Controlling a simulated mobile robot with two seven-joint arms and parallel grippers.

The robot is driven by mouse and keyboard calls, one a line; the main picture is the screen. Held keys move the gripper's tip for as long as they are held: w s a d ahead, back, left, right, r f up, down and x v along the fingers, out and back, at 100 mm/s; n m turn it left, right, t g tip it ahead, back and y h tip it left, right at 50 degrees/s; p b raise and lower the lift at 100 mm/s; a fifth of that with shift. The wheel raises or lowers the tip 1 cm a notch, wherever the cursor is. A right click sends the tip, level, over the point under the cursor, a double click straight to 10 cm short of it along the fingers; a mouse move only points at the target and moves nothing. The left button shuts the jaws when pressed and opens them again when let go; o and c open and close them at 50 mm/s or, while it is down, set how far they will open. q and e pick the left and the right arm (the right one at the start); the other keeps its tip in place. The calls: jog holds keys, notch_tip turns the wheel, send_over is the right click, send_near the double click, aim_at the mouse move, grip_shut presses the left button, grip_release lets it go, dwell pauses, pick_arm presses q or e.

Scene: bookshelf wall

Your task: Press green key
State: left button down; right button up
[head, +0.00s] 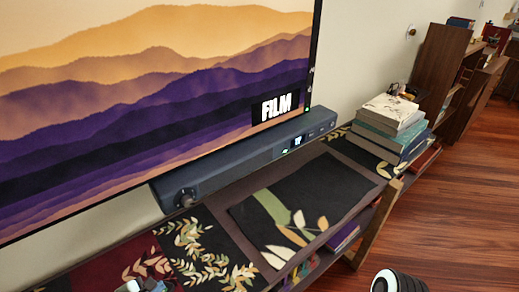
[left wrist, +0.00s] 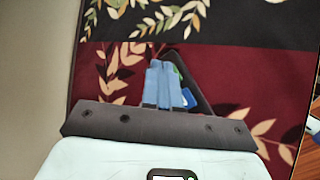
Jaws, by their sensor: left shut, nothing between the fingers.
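A dark, slim device (left wrist: 199,88) lies on the dark red patterned cloth in the left wrist view, partly hidden behind my fingers. A green key (left wrist: 177,71) shows at its upper part, just right of my fingertips, and a blue patch (left wrist: 188,98) shows lower down. My left gripper (left wrist: 164,66) is shut and empty, its blue fingers together over or beside the device; I cannot tell if they touch it. In the head view only a bit of the left gripper (head: 142,286) shows at the bottom edge, and the device cannot be made out.
A long shelf carries patterned mats (head: 300,205) and a dark soundbar (head: 245,155) under a large screen (head: 150,90). Stacked books (head: 390,125) stand at its far end. Wooden floor (head: 450,210) is open to the right.

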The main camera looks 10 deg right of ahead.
pick_arm(q)
jog(key=shift+f, duration=0.15)
pick_arm(e)
jog(key=shift+f, duration=0.35)
pick_arm(q)
jog(key=shift+r+p, duration=0.55)
jog(key=shift+r, duration=0.2)
pick_arm(e)
jog(key=shift+r, duration=0.55)
jog(key=shift+r, duration=0.1)
pick_arm(q)
notch_tip(320, 180, up, 6)
jog(key=p, duration=0.5)
pick_arm(e)
jog(key=r, duration=0.5)
jog(key=shift+w+r, duration=0.25)
jog(key=shift+w, duration=0.15)
